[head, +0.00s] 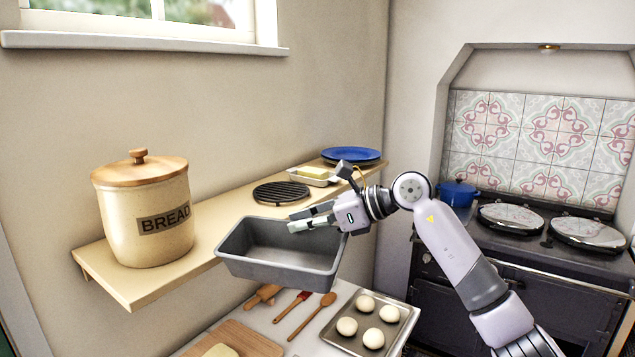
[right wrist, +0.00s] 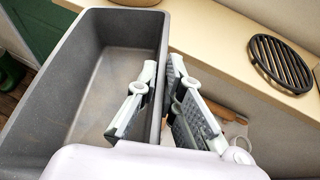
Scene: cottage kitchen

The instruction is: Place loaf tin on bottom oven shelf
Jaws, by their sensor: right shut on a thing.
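The grey, empty loaf tin (head: 275,272) is held in the air in front of the wall shelf, above the worktop, roughly level. My right gripper (head: 314,217) is shut on the tin's right-hand wall. In the right wrist view the gripper's fingers (right wrist: 163,72) straddle the wall of the tin (right wrist: 75,85), one inside and one outside. The dark range cooker (head: 575,300) stands at the right, partly behind my right arm. No oven interior or bottom shelf is visible. My left gripper is not in view.
The wall shelf (head: 135,285) bears a bread crock (head: 145,215), a black trivet (head: 280,192), a butter dish (head: 313,178) and blue plates (head: 350,155). Below are a dough tray (head: 400,335), wooden utensils (head: 312,315) and a board (head: 240,340). A blue pot (head: 458,193) stands on the cooker.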

